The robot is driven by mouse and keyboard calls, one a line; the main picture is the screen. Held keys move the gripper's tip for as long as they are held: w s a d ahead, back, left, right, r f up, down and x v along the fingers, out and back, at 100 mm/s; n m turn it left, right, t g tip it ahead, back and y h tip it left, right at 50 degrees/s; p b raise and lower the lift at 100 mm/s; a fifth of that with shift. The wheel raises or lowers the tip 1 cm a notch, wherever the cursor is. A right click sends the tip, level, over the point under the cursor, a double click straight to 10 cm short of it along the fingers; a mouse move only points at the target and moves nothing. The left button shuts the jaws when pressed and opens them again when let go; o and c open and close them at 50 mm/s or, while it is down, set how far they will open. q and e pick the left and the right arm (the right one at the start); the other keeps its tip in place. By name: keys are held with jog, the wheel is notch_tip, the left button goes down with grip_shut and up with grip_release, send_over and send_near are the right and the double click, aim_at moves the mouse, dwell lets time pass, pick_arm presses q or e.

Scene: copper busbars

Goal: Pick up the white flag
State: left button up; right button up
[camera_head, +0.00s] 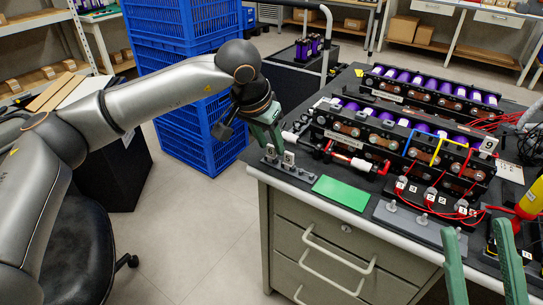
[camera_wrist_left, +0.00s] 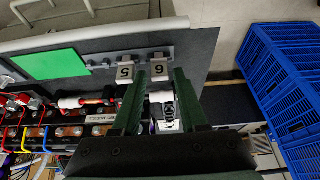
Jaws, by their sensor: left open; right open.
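Two small white flags with numbers stand on a grey holder at the table's left corner: the flag marked 6 (camera_wrist_left: 159,70) and the flag marked 5 (camera_wrist_left: 125,72). In the head view they are the left flag (camera_head: 270,151) and the right flag (camera_head: 289,158), with numbers too small to read. My left gripper (camera_head: 277,145) is open just above the holder. In the left wrist view its fingertips (camera_wrist_left: 153,76) lie on either side of the 6 flag; contact cannot be told. My right gripper (camera_head: 481,240) is open and empty at the lower right.
A green mat (camera_head: 342,192) lies right of the holder. Battery racks with purple cells (camera_head: 395,133) and copper bars stand behind. White-and-red tools (camera_head: 350,161) lie close by. More numbered tags and red cables sit at the right. Blue crates (camera_head: 188,75) stand beyond the table.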

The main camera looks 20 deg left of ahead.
aim_at(270, 157)
pick_arm(q)
grip_shut()
pick_arm(e)
jog(key=shift+a, duration=0.1)
dwell(0.4)
pick_arm(q)
jog(key=shift+r, duration=0.45)
notch_tip(270, 157, up, 2)
jog(key=shift+r+p, duration=0.25)
jog(key=shift+p, duration=0.6)
jog(key=s+d+r+p, duration=0.2)
jog(key=s+d+r, duration=0.2)
jog(key=s+r, duration=0.5)
jog(key=shift+s+d+r+p, duration=0.2)
jog(key=shift+s+r+p, duration=0.15)
jog(key=shift+s, duration=1.8)
pick_arm(e)
jog(key=shift+w+d+r+m+h, duration=0.25)
jog(key=shift+w+m+h, duration=0.2)
jog(key=shift+w+h, duration=0.25)
jog(key=shift+w+d+r+m+h, duration=0.1)
jog(key=shift+w+r+m+h, duration=0.1)
jog(key=shift+w+m+h, duration=0.45)
jog(key=shift+s+r+n, duration=0.1)
jog(key=shift+s+n, duration=0.1)
jog(key=shift+n, duration=0.1)
